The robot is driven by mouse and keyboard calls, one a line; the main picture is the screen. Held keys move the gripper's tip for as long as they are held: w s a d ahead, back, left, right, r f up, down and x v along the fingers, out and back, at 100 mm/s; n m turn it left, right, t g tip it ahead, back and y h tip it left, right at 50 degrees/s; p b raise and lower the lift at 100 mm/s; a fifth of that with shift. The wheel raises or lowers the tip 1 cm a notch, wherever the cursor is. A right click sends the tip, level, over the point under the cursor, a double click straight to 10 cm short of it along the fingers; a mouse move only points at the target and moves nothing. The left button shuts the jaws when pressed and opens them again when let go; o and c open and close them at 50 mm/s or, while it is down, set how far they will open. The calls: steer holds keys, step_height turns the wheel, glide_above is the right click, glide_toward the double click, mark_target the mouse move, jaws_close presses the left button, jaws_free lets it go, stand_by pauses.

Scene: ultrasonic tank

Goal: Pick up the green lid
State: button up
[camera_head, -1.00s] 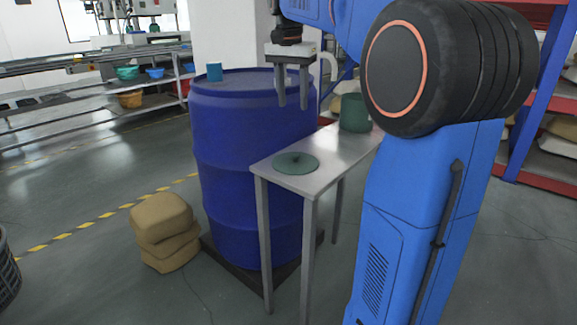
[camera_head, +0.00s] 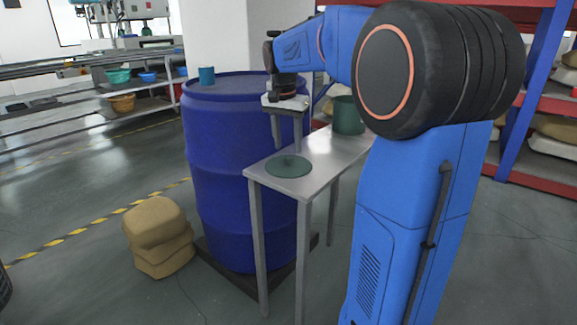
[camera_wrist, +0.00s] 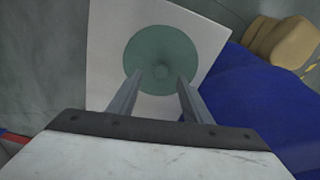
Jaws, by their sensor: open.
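My gripper (camera_head: 287,148) is open and empty, pointing down just above the lid. In the wrist view the lid (camera_wrist: 150,52) lies beyond the fingertips. I cannot tell the exact height of the fingertips over the lid; no contact is clear.
A blue drum (camera_head: 228,185) stands close to the left of the table, with a small blue cup (camera_head: 207,75) on top. A dark green pot (camera_head: 347,115) stands farther back on the table. Stacked tan sacks (camera_head: 157,238) lie on the floor at left.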

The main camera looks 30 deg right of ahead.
mark_target(288, 156)
steer(key=shift+w+d+f, duration=0.1)
steer(key=shift+f, duration=0.85)
steer(key=shift+w+d+f, duration=0.1)
steer(key=shift+f, duration=0.8)
steer(key=shift+c, duration=0.7)
jaws_close()
